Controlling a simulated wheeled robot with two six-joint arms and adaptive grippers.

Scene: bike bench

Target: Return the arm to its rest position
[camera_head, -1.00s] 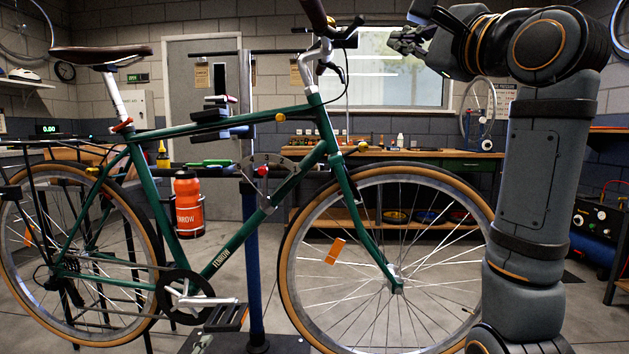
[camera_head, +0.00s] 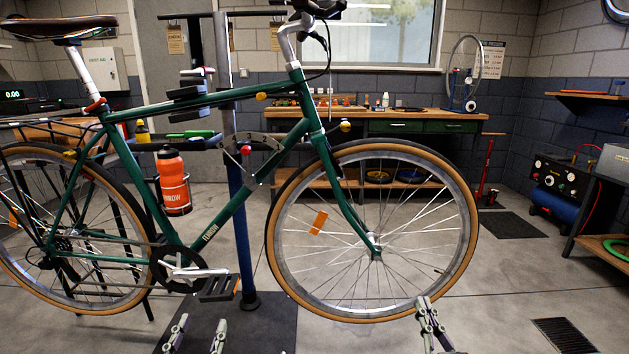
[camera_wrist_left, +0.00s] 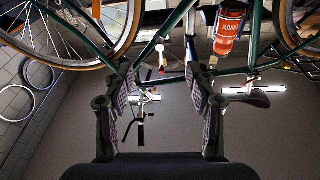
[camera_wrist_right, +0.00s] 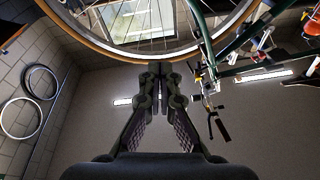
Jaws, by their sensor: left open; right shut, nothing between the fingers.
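My left gripper (camera_head: 198,337) is at the bottom edge of the head view, its two fingers apart, in front of the dark stand base. In the left wrist view the left gripper (camera_wrist_left: 162,88) is open and empty. My right gripper (camera_head: 427,315) is low in the head view, in front of the floor below the front wheel. In the right wrist view the right gripper (camera_wrist_right: 154,76) has its fingers together with nothing between them. Both arms are mostly below the head view's frame. Neither gripper visibly holds anything.
A green bicycle (camera_head: 228,218) hangs on a repair stand (camera_head: 241,250) across the left and middle. An orange bottle (camera_head: 172,185) is on its frame. A workbench (camera_head: 400,115) stands behind, and a compressor (camera_head: 556,185) at right.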

